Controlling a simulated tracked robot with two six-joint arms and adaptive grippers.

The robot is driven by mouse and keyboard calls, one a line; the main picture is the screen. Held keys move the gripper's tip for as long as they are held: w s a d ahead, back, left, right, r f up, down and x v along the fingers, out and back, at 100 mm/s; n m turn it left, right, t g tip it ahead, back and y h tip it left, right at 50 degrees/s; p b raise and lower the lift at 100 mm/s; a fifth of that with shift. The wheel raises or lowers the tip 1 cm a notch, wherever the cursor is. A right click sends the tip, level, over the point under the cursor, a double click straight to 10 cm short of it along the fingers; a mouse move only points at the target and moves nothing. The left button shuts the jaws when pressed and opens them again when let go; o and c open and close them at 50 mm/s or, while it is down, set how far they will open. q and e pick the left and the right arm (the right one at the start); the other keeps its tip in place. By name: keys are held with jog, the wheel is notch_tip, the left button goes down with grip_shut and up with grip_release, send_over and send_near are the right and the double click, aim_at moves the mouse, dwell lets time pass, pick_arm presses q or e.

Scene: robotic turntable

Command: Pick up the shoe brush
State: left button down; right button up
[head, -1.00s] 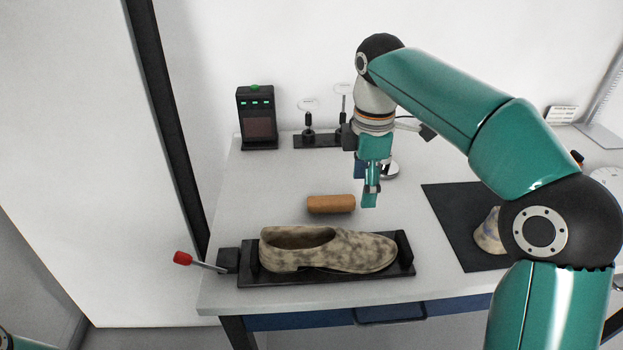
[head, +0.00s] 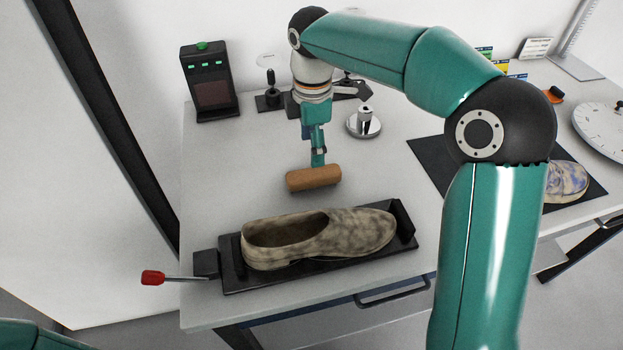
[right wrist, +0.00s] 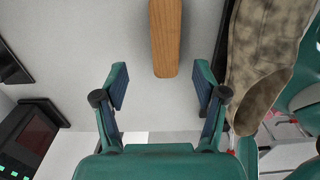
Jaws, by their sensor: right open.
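The shoe brush (head: 314,179), a brown wooden block with rounded ends, lies on the table behind the shoe. My right gripper (head: 318,156) points down at its far side in the head view, overlapping its upper edge. In the right wrist view the open fingers (right wrist: 161,88) have an empty gap, and the brush (right wrist: 165,40) lies beyond the fingertips, roughly in line with the gap. No contact shows. The brush's bristles are hidden. My left gripper is out of view.
A mottled beige shoe (head: 320,236) sits in a black clamp fixture (head: 290,282) with a red-tipped lever (head: 153,278), close in front of the brush. A round metal piece (head: 364,124) stands behind right. A black device (head: 209,85) stands at back left. Table left of the brush is clear.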

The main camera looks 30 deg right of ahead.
aim_at(313, 173)
jog(key=f, duration=0.8)
jog(key=shift+s+f, duration=0.3)
jog(key=shift+s, duration=0.05)
jog(key=c, duration=1.2)
